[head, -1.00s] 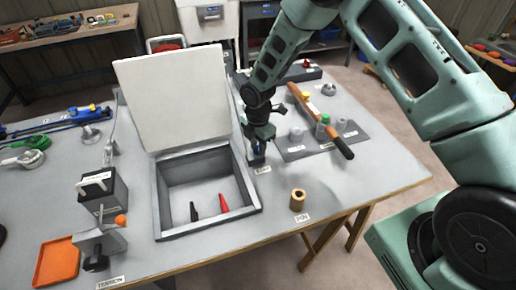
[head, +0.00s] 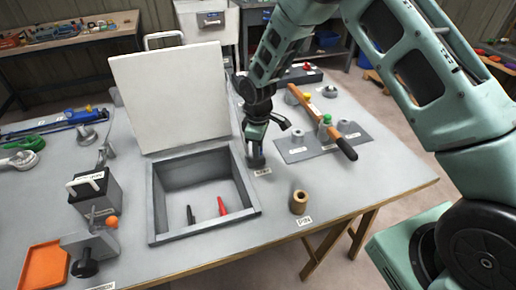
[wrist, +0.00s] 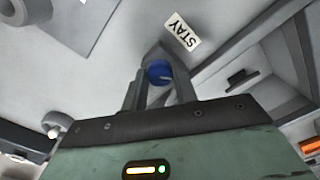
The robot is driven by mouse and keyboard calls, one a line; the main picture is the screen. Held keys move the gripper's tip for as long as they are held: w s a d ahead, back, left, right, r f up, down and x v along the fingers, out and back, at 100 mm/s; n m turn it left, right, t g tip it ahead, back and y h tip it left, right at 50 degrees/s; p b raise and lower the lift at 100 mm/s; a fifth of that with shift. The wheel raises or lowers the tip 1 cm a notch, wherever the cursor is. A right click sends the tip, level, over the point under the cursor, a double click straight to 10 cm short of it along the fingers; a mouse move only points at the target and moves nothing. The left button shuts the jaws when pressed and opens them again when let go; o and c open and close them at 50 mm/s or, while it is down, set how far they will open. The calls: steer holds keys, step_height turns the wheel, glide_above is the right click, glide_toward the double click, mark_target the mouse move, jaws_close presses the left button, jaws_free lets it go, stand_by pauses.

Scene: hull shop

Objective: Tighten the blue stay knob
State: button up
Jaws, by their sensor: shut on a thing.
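The blue stay knob (wrist: 160,71) shows in the wrist view between the two fingers of my gripper (wrist: 160,88), which is shut on it. A white STAY label (wrist: 181,31) lies on the bench beside it. In the head view my gripper (head: 256,146) points down at the stay mount, just right of the hatch frame, and hides the knob. The STAY label (head: 262,172) lies in front of it. The pale hatch lid (head: 170,95) stands raised, leaning back, above the open square hatch frame (head: 203,232).
A red piece (head: 222,207) and a dark piece (head: 191,215) stand in the hatch box. A tan bushing (head: 299,202) is at front right. A clamp block (head: 92,245) and orange tray (head: 43,265) are at left.

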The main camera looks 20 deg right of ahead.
steer(key=m+b, duration=0.1)
steer(key=m, duration=0.5)
steer(key=shift+m, duration=0.3)
steer(key=shift+r, duration=0.1)
stand_by(0.4)
steer(key=o, duration=1)
step_height(320, 180, up, 17)
steer(key=shift+r+b, duration=0.15)
steer(key=shift+b, duration=1.05)
steer(key=s+a+r+n+y, duration=0.1)
steer(key=s+a, duration=0.3)
steer(key=s, duration=0.6)
steer(key=s+a+r+n, duration=0.15)
steer(key=s+a, duration=0.25)
steer(key=s, duration=0.6)
steer(key=shift+n, duration=0.25)
steer(key=s, duration=0.4)
steer(key=s+d+f, duration=0.1)
steer(key=s, duration=0.8)
steer(key=shift+s+d+f, duration=0.2)
steer(key=shift+s+d, duration=0.1)
steer(key=shift+d, duration=0.05)
